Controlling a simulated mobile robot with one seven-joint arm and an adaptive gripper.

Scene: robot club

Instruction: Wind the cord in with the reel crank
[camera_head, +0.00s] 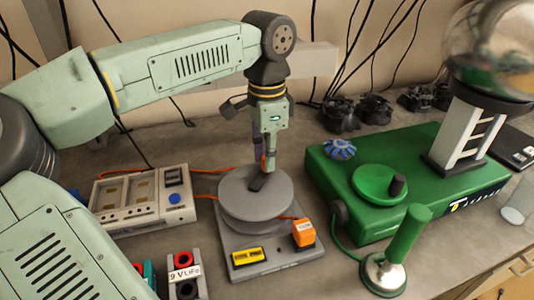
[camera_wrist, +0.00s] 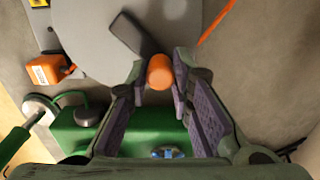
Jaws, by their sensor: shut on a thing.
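The grey cord reel (camera_head: 256,203) stands on a flat grey base (camera_head: 282,259) in the middle of the bench. Its dark crank arm (camera_head: 257,182) lies across the top disc and also shows in the wrist view (camera_wrist: 132,36). My gripper (camera_head: 265,163) points down over the reel's far side. In the wrist view its purple-padded fingers (camera_wrist: 160,68) are shut on the orange crank knob (camera_wrist: 160,74). Orange cord (camera_head: 208,171) runs left from the reel. An orange block (camera_head: 303,233) with a white label is at the base's right; a yellow label (camera_head: 247,256) is at its front.
A green machine (camera_head: 330,175) with a round knob plate and a clear globe stands close on the right. A green-handled tool (camera_head: 408,235) stands in front of it. A beige box (camera_head: 137,202) is to the left, a 9 V battery block (camera_head: 185,273) at front left.

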